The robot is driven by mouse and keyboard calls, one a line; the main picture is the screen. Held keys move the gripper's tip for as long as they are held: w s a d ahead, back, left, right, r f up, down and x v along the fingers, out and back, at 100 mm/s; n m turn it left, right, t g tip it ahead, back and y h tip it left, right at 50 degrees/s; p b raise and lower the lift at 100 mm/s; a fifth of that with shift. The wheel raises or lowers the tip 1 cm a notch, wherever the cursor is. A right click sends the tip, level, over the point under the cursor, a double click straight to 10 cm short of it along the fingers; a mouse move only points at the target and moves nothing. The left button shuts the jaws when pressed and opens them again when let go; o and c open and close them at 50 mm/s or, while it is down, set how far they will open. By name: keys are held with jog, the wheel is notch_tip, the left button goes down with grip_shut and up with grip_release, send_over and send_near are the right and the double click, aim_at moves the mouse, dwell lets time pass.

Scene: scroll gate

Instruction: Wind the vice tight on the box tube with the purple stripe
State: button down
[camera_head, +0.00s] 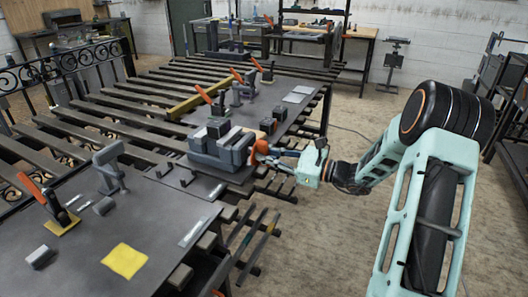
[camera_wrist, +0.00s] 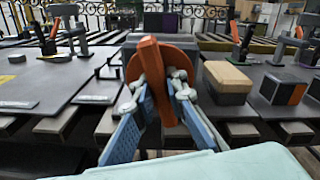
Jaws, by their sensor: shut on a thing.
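The grey vice (camera_head: 215,148) stands on the dark steel bench top near its right edge in the head view. An orange round hub with a crank handle (camera_wrist: 148,62) faces my wrist camera at the front of the vice. My gripper (camera_wrist: 160,88) is shut on the orange handle, with a finger on each side of it. In the head view my gripper (camera_head: 272,156) reaches in from the right. The handle stands nearly upright, slightly tilted, in the wrist view.
A block with a tan top (camera_wrist: 227,78) and a dark block with an orange face (camera_wrist: 291,92) sit right of the vice. Orange-handled clamps (camera_head: 205,95) stand on the bench. Several bars (camera_head: 258,245) stick out below its edge. A yellow sheet (camera_head: 125,260) lies front left.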

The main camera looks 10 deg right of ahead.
jog(key=m+p, duration=0.1)
jog(key=p, duration=0.1)
jog(key=m+p, duration=0.2)
jog(key=shift+r, duration=0.3)
jog(key=m+p, duration=0.4)
jog(key=shift+m+p, duration=0.3)
jog(key=shift+p, duration=0.1)
jog(key=m+p, duration=0.3)
jog(key=m, duration=0.1)
jog(key=shift+f+p, duration=0.1)
jog(key=shift+p, duration=0.2)
jog(key=m+p, duration=0.2)
jog(key=m, duration=0.2)
jog(key=shift+d+f, duration=0.1)
jog(key=m+p, duration=0.2)
jog(key=m, duration=0.2)
jog(key=shift+m, duration=0.3)
jog(key=m+p, duration=0.1)
jog(key=m, duration=0.3)
jog(key=shift+f+m+p, duration=0.1)
jog(key=shift+m+p, duration=0.2)
jog(key=shift+p, duration=0.05)
jog(key=m+p, duration=0.1)
jog(key=m, duration=0.3)
jog(key=shift+f+m, duration=0.1)
jog(key=shift+m, duration=1.9)
